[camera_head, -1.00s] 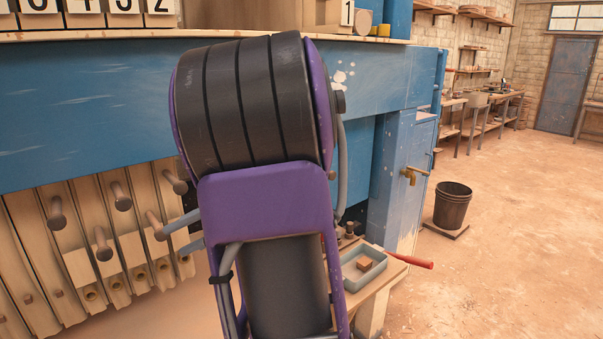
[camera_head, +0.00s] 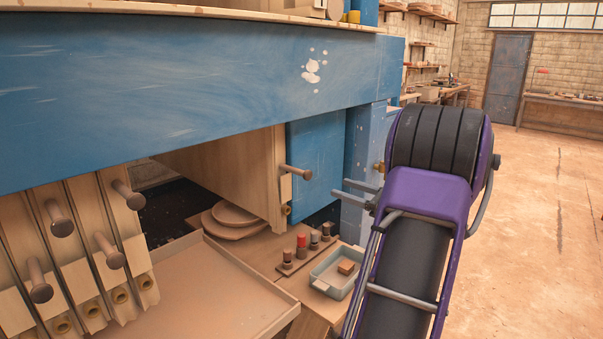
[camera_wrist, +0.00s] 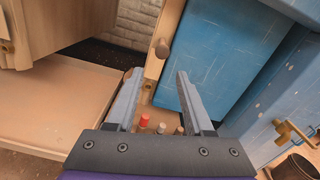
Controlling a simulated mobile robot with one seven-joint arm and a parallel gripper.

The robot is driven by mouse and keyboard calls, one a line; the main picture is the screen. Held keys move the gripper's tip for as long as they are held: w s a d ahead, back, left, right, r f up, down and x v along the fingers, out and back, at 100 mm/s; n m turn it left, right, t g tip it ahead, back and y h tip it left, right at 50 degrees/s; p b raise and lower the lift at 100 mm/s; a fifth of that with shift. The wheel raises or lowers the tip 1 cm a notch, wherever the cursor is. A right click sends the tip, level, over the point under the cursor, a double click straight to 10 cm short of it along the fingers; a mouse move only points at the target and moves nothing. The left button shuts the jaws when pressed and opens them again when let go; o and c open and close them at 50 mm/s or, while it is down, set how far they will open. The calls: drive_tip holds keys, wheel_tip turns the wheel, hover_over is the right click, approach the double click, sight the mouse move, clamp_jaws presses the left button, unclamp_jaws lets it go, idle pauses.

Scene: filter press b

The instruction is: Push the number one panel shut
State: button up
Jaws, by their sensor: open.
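A lone wooden panel (camera_head: 240,180) hangs under the blue beam, apart from the row of panels at the left. A round-headed peg handle (camera_head: 297,173) sticks out of its front edge. No number label shows now, so I cannot read which panel is number one. My gripper (camera_head: 340,190) is open and empty, to the right of the peg and pointing towards the press. In the wrist view the peg (camera_wrist: 163,47) appears between and beyond the two fingertips (camera_wrist: 160,74), with no contact visible. The panel's front edge (camera_wrist: 154,70) shows below the peg.
A blue post plate (camera_head: 318,160) stands right of the panel. Several panels with pegs (camera_head: 75,250) stand at the left, across a gap. Below are a tray (camera_head: 225,300), a bench with small bottles (camera_head: 301,245) and a grey bin (camera_head: 335,272). Open floor (camera_head: 545,220) lies right.

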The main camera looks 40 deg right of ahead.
sight(297, 172)
drive_tip(key=w, duration=1.1)
drive_tip(key=w+a, duration=0.1)
drive_tip(key=w, duration=0.5)
drive_tip(key=shift+b, duration=0.3)
drive_tip(key=shift+c, duration=0.2)
clamp_jaws()
idle(0.5)
